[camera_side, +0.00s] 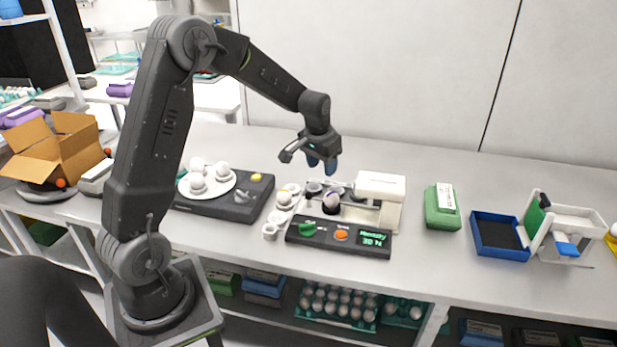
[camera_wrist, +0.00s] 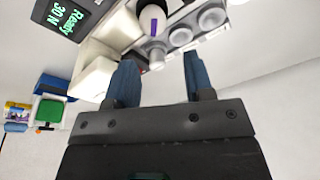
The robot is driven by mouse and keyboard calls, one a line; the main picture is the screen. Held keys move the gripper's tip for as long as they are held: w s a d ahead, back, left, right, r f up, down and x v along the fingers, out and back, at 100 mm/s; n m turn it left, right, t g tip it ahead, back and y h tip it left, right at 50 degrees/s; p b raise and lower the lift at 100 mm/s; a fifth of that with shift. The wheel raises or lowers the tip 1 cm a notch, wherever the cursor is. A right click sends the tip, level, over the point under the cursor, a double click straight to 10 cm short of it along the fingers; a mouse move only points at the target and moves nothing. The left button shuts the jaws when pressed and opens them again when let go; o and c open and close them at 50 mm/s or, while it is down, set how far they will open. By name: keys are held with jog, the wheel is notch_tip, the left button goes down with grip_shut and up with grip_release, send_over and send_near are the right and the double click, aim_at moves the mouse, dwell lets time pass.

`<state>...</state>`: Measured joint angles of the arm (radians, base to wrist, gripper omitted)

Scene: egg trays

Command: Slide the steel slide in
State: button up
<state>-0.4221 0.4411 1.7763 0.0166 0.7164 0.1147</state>
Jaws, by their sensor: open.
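The test device stands mid-table in the side view, with a white housing (camera_side: 380,186) and a black control panel (camera_side: 310,235). A whitish egg with a purple mark (camera_side: 331,201) sits in a dark cup at its front; it also shows in the wrist view (camera_wrist: 152,40). Grey metal parts (camera_side: 352,212) lie between egg and housing; I cannot tell surely which is the steel slide or how far in it is. My gripper (camera_side: 322,166) hangs above the device, its blue fingers apart and empty. In the wrist view my gripper (camera_wrist: 160,62) is clear of the egg.
A white cup rack (camera_side: 283,207) stands left of the device. Further left, a black scale (camera_side: 226,204) bears a plate with several eggs. A green box (camera_side: 442,210) and a blue tray (camera_side: 497,249) stand to the right. The panel's display (camera_side: 373,238) reads Ready, 30 N.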

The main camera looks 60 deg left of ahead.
aim_at(308, 192)
jog(key=a+f+m, duration=0.1)
jog(key=m, duration=0.2)
jog(key=s+a+m+h, duration=0.1)
jog(key=a+m, duration=0.1)
jog(key=m, duration=0.1)
jog(key=s+a+f+m, duration=0.1)
jog(key=m, duration=0.2)
jog(key=shift+a+f+g+h, duration=0.3)
jog(key=shift+a+h, duration=0.1)
jog(key=shift+w+a+f+m+h, duration=0.15)
jog(key=shift+f+m, duration=0.4)
jog(key=shift+f, duration=1.05)
jog(key=shift+w+d+f+m+h, duration=0.15)
jog(key=shift+f+m, duration=0.45)
jog(key=shift+f, duration=1)
jog(key=shift+w+a+f+m+h, duration=0.15)
jog(key=shift+f+m, duration=0.4)
jog(key=shift+f, duration=1.05)
jog(key=shift+f, duration=0.35)
jog(key=shift+c, duration=0.2)
